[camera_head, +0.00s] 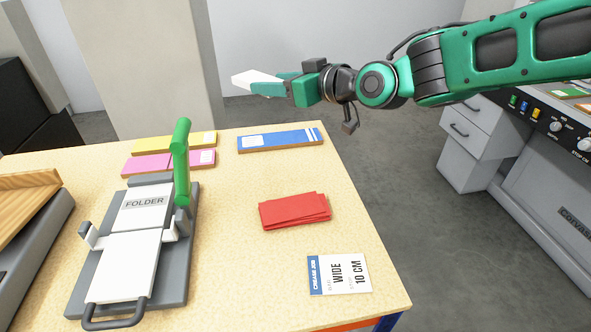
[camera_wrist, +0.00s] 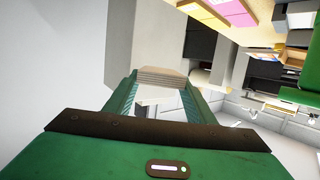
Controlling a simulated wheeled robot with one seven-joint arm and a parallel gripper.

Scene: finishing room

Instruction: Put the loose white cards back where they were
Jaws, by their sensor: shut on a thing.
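My gripper (camera_head: 268,84) is raised in the air beyond the back edge of the table (camera_head: 240,180), pointing left. It is shut on white cards (camera_head: 248,78). In the wrist view the cards (camera_wrist: 162,77) show as a small neat stack, edges toward me, between the two fingertips. Most of the stack is out past the fingertips. No other loose white cards show on the table.
A grey folder machine (camera_head: 187,255) with a green lever (camera_head: 181,160) stands on the left. Red cards (camera_head: 294,211) lie mid-table, near a job card (camera_head: 340,275). Yellow (camera_head: 165,145), pink (camera_head: 150,164) and blue (camera_head: 305,136) labelled pieces lie at the back. A control panel (camera_head: 558,118) is right.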

